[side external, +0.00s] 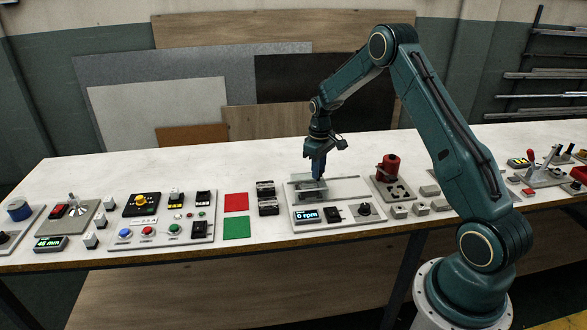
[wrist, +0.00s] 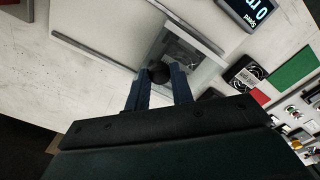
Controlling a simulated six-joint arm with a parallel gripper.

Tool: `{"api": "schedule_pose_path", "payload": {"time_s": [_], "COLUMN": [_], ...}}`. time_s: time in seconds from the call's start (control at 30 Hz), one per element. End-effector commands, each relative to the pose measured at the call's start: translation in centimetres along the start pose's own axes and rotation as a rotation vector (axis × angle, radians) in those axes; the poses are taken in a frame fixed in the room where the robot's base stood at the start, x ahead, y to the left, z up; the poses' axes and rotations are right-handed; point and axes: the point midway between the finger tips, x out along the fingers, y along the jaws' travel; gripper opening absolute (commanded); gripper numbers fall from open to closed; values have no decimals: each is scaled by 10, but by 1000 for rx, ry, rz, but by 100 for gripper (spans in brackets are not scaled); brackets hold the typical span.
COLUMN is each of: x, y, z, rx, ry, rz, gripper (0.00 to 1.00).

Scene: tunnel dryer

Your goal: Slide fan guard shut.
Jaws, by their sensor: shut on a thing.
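The fan guard is a clear, pale panel on the grey fan fixture (side external: 350,208), at the left end of its rails in the side external view. In the wrist view the guard (wrist: 190,42) shows near the middle, with a dark, partly visible shape under it. A round black knob (wrist: 158,72) stands on the guard. My gripper (side external: 316,180) points down over the fixture. In the wrist view its blue fingers (wrist: 160,88) are closed on the knob. The fingers hide part of the guard in the side external view.
A speed display (side external: 307,215) reading 0 rpm, a black switch and a dial sit along the fixture's front. Two black boxes (side external: 266,198) stand close to its left. A red-topped device (side external: 389,168) stands to the right. The fixture's rails (side external: 345,180) run clear to the right.

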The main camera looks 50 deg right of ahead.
Motion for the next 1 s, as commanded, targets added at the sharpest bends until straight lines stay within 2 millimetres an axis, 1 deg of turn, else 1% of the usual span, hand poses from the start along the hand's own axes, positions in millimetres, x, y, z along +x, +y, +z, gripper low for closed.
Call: {"api": "schedule_pose_path", "payload": {"time_s": [0.03, 0.2, 0.23, 0.33, 0.6, 0.77, 0.87, 1.0], "x": [-1, -2, -2, -2, -1, -4, -10, -24], "y": [-4, -5, -5, -5, -3, -3, -2, -2], "z": [-5, -6, -6, -5, -3, -3, -3, -3], "rx": [-11, -15, -16, -15, -11, -10, -9, -9], "ry": [10, 13, 13, 12, 8, 8, 8, 9], "rz": [-2, -3, -3, -3, -3, -2, -2, -1], "gripper": [0, 0, 25, 45, 45, 45, 45, 45]}}
